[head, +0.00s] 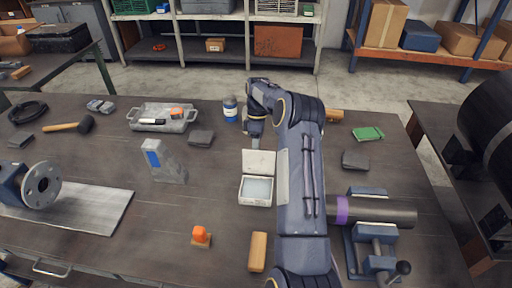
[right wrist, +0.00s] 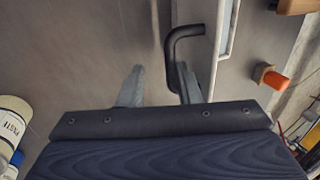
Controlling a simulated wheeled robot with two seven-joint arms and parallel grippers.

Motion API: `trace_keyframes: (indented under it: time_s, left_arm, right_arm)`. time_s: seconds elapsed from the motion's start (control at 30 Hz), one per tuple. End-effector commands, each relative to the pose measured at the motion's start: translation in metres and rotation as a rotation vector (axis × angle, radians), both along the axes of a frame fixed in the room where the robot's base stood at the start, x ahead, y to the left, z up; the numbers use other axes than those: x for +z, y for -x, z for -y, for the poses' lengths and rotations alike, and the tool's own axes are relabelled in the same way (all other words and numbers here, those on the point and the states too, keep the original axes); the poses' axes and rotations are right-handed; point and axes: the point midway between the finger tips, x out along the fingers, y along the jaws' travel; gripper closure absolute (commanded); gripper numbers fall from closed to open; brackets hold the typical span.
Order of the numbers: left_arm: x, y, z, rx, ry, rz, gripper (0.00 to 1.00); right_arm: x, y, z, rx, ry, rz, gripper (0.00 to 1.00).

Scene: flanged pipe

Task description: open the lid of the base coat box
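The base coat box is a small white box (head: 256,191) in the middle of the table in the head view. Its lid (head: 259,163) stands raised at the back edge, and a pale inside shows. My right gripper (head: 255,141) is just behind the lid's top edge, pointing down. In the right wrist view its two fingers (right wrist: 158,88) are apart, with no box or lid between them. A white edge (right wrist: 226,30), likely the lid or box, shows to the right of the fingers. My left gripper is not in view.
A black bent rod (right wrist: 174,48) lies by the right-hand finger. A paste jar (head: 230,108) stands behind. A wooden block (head: 258,252) and an orange-topped piece (head: 201,236) lie in front. A clamped pipe (head: 375,211) is at right, a grey block (head: 163,161) at left.

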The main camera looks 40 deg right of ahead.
Motion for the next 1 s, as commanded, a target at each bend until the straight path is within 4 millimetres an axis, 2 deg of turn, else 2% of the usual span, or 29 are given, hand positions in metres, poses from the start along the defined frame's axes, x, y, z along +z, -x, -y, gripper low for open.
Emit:
trace_keyframes:
  time_s: [0.17, 0.43, 0.6, 0.97, 1.0]
  left_arm:
    - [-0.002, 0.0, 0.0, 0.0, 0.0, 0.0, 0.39]
    - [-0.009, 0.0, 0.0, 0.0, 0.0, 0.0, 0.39]
    - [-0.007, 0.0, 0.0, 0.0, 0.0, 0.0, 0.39]
    - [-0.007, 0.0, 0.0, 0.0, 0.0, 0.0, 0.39]
    - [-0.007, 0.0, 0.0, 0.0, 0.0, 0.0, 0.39]
  right_arm:
    - [0.009, -0.004, 0.001, 0.001, 0.0, 0.006, 0.69]
    - [0.052, -0.013, 0.013, 0.0, 0.002, 0.007, 0.69]
    - [0.069, -0.016, 0.018, 0.001, 0.002, 0.003, 0.69]
    - [0.074, -0.016, 0.02, 0.001, 0.0, 0.0, 0.69]
    - [0.074, -0.016, 0.02, 0.0, 0.0, 0.0, 0.74]
